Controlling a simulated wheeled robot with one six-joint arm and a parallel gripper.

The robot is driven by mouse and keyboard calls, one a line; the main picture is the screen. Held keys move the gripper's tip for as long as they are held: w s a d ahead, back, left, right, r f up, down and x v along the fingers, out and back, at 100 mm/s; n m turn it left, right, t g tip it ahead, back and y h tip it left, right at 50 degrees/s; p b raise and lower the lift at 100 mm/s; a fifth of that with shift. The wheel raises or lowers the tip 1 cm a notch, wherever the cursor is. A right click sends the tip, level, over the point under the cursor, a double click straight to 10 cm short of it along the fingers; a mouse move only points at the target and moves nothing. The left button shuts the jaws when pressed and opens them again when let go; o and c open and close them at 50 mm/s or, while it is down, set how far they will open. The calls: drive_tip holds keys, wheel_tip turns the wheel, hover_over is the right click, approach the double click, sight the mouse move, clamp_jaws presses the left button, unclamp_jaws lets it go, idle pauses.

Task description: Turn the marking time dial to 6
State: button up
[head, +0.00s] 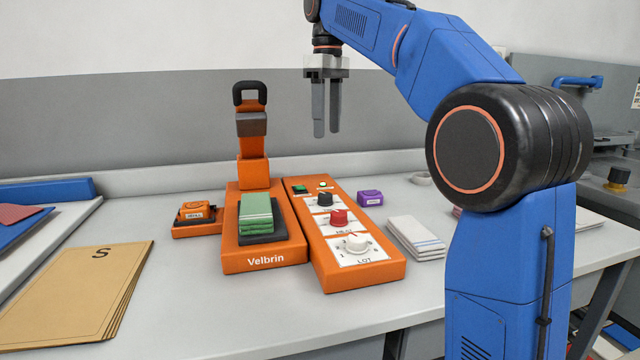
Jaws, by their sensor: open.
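An orange control panel (380,273) carries three dials in a row. The black dial (325,199) is farthest back, the red dial (338,216) is in the middle, and the white dial (356,242) is at the front. The front label reads "LOT"; the middle one seems to read "HEAT". My gripper (327,133) points down above and behind the panel, apart from every dial. Its jaws are open with a narrow gap, and empty.
Left of the panel stands the orange Velbrin press (264,261) with a tall upright handle and green cloth (256,213) on its bed. A purple block (370,197) and folded white cloths (416,237) lie right of the panel. Brown envelopes (75,290) lie front left.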

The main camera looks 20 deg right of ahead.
sight(325, 194)
drive_tip(key=f, duration=1.1)
drive_tip(key=w+f, duration=0.1)
drive_tip(key=f, duration=0.5)
drive_tip(key=shift+f, duration=0.15)
drive_tip(key=c, duration=1)
